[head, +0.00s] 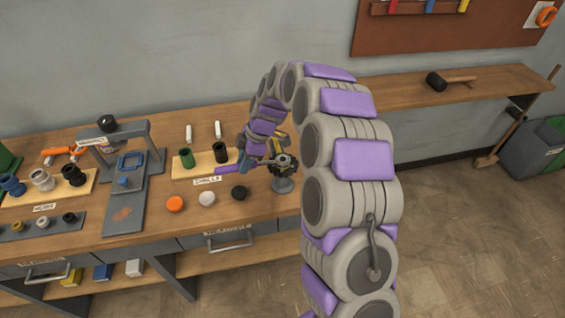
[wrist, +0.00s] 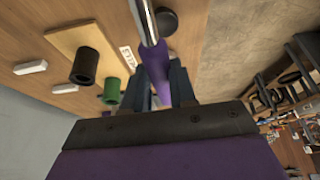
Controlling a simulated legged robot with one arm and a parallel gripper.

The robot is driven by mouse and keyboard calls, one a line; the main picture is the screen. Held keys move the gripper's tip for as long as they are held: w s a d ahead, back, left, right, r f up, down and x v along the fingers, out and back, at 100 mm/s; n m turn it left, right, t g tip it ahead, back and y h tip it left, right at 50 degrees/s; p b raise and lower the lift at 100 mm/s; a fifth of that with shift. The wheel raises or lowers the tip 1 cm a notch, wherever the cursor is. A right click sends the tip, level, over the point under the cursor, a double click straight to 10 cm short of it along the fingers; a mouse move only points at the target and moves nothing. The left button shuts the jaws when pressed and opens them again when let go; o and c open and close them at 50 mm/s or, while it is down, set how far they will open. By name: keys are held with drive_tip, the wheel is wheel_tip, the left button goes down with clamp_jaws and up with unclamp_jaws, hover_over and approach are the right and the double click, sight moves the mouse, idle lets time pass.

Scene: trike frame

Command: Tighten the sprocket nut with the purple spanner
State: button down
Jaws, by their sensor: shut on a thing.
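The nut itself is too small to make out.
Orange (head: 175,204), white (head: 207,198) and black (head: 239,193) discs lie left of the stand. Green (head: 186,158) and black (head: 220,151) cylinders stand on a wooden board behind. A grey press frame (head: 124,180) is further left. A mallet (head: 437,81) lies on the back shelf.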

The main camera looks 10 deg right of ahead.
drive_tip(key=shift+w+d+m+t+p, duration=0.1)
drive_tip(key=shift+w+m+t+p, duration=0.4)
drive_tip(key=shift+w+m, duration=0.65)
idle(0.5)
drive_tip(key=shift+s+n+g+b, duration=0.3)
drive_tip(key=shift+s+n+b, duration=0.45)
drive_tip(key=shift+b, duration=0.6)
idle(0.7)
drive_tip(key=c, duration=1.5)
unclamp_jaws()
drive_tip(key=shift+c, duration=0.2)
clamp_jaws()
drive_tip(key=shift+r, duration=1.6)
drive_tip(key=shift+r+p, duration=0.35)
drive_tip(key=shift+r, duration=1.65)
